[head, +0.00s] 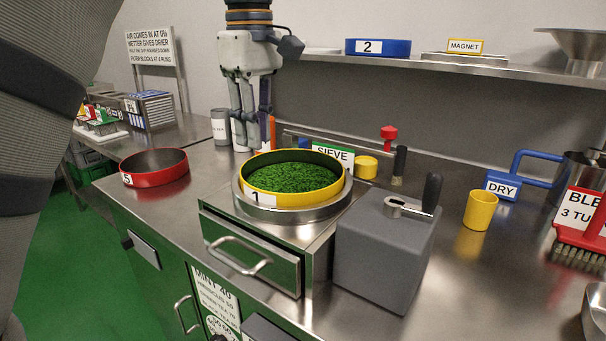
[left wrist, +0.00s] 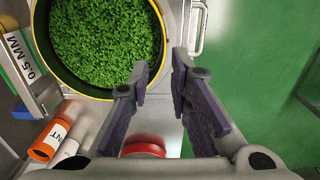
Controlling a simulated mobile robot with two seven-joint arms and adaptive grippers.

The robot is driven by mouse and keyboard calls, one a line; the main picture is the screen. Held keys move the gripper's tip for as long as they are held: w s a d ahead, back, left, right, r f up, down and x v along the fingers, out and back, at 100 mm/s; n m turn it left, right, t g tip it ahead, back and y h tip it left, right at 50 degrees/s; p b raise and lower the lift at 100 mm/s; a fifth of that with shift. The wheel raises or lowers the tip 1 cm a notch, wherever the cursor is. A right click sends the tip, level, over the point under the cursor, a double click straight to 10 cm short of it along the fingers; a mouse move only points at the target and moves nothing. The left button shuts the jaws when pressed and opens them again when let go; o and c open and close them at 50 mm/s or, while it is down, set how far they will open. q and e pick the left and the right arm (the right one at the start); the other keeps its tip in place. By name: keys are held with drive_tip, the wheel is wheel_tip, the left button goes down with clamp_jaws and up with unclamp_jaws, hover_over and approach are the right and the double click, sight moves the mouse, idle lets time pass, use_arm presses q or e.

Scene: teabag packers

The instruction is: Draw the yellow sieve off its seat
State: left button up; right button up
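The yellow sieve (head: 292,198), labelled 1 and full of green leaves, sits level in the round steel seat (head: 290,214) on top of a steel drawer unit. In the left wrist view the sieve (left wrist: 165,35) fills the upper left. My left gripper (head: 248,148) points down at the sieve's back left side in the head view. Its fingers (left wrist: 162,75) are apart with nothing between them, near the sieve's rim. Whether a finger touches the rim cannot be told. My right gripper is in neither view.
A red sieve (head: 154,168) labelled 5 stands on the counter at left. A grey block (head: 383,255) with a black-handled clamp stands right of the seat. A SIEVE sign (head: 333,153) and small yellow cup (head: 366,167) stand close behind. A drawer handle (head: 238,254) sticks out in front.

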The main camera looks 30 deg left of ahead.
sight(258, 187)
use_arm(q)
drive_tip(key=f, duration=0.9)
drive_tip(key=shift+s+f+p, duration=0.2)
drive_tip(key=shift+f+p, duration=0.1)
clamp_jaws()
